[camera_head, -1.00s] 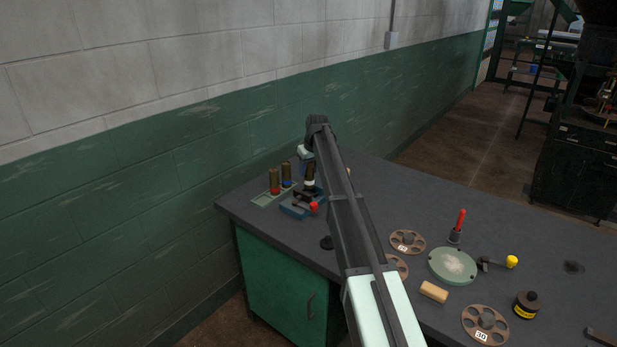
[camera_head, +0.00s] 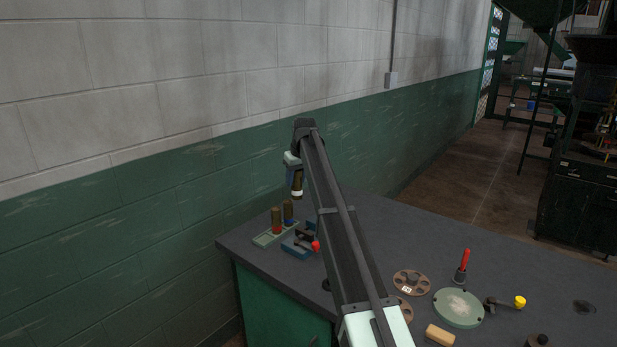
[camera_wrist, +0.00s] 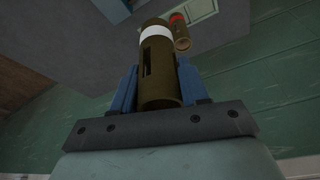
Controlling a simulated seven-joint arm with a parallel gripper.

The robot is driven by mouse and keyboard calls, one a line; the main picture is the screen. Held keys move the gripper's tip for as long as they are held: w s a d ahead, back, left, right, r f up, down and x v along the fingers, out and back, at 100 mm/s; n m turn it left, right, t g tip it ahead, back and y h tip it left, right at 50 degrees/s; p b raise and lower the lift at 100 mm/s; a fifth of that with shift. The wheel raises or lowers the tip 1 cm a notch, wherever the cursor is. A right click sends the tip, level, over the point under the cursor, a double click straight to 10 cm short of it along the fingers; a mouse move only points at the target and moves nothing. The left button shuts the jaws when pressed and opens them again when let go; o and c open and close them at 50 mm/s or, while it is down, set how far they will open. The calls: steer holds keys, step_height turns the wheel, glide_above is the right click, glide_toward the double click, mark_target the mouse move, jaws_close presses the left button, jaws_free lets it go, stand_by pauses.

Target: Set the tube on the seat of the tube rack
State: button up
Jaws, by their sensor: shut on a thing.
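My gripper (camera_head: 294,175) is shut on a brown tube with a white band (camera_head: 297,187) and holds it in the air above the table. In the wrist view the tube (camera_wrist: 160,75) stands between the two blue fingers, with a slot in its side. The pale green tube rack (camera_head: 263,240) is on the table below and to the left. Two other brown tubes stand in it, one with a red band (camera_head: 276,220) and one with a blue band (camera_head: 288,212). The rack's seats are too small to tell apart.
A blue fixture with a red knob (camera_head: 316,246) sits just right of the rack. Farther right on the table are a brown holed disc (camera_head: 408,282), a round green plate (camera_head: 458,308) and a red-handled tool (camera_head: 463,265). The wall (camera_head: 130,220) stands close behind the rack.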

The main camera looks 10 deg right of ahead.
steer(key=w+a+f, duration=0.1)
steer(key=a+f, duration=1)
steer(key=a, duration=0.2)
steer(key=shift+w+m, duration=0.15)
steer(key=shift+m, duration=0.25)
steer(key=shift+f, duration=0.25)
steer(key=shift+f, duration=3.35)
steer(key=shift+d, duration=0.1)
steer(key=o, duration=1.3)
